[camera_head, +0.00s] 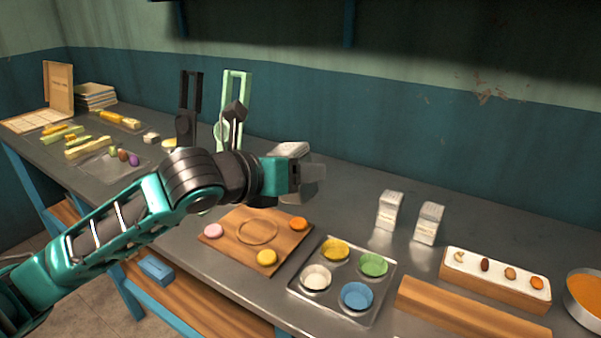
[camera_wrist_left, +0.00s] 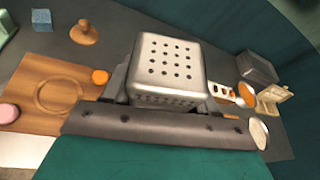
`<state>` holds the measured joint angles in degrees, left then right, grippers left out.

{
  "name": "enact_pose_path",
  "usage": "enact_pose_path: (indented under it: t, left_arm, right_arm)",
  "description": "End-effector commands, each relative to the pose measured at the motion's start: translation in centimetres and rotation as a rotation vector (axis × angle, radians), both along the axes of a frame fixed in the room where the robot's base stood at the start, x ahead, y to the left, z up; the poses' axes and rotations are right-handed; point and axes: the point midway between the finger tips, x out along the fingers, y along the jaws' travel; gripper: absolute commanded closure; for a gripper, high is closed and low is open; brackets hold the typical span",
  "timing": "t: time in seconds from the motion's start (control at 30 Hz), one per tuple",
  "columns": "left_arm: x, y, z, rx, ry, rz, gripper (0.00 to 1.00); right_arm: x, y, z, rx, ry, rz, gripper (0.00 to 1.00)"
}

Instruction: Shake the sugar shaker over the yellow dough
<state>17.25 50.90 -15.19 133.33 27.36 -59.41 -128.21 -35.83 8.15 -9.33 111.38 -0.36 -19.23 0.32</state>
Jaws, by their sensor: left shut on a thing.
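The sugar shaker (camera_wrist_left: 168,68) is a grey metal box with a perforated face, held in my left gripper (camera_head: 309,177), which is shut on it. In the head view the gripper is above the bench, beyond the far right corner of the wooden board (camera_head: 225,245); the shaker is mostly hidden there. The yellow dough (camera_head: 267,257) is a round lump near the board's front edge, apart from the shaker. In the wrist view I cannot make it out; my gripper covers that part. My right gripper is not in view.
The board also holds pink dough (camera_head: 213,230), orange dough (camera_head: 299,223) and a ring outline. A metal tray (camera_head: 381,307) with several coloured cups is to its right. Two white packages (camera_head: 390,210) stand further back. Bare bench lies between them and the tray.

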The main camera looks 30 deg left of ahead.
Motion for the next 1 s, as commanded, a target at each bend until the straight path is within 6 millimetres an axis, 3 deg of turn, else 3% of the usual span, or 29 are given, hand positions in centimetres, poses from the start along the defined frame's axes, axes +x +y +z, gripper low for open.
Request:
enact_pose_path:
  t: [0.03, 0.4, 0.47, 0.77, 0.8, 1.0]
  left_arm:
    - [0.0, 0.2, -1.1, -0.045, -0.001, 0.0, 0.78]
    - [0.1, 1.6, -2.6, -0.462, 0.031, 0.0, 0.78]
    - [0.2, 1.8, -2.8, -0.538, 0.037, 0.0, 0.78]
    - [0.2, 3.0, -3.7, -0.867, 0.065, 0.0, 0.78]
    - [0.2, 3.0, -4.9, -0.903, 0.067, 0.0, 0.78]
    - [0.2, 3.0, -7.1, -1.122, 0.084, 0.0, 0.78]
  right_arm:
    - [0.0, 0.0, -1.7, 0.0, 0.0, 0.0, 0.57]
    - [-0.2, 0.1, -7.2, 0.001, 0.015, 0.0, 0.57]
    - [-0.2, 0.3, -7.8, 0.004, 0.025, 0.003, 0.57]
    - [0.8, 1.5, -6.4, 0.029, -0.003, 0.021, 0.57]
    - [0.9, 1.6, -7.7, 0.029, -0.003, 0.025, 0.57]
    - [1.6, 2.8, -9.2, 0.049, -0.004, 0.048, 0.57]
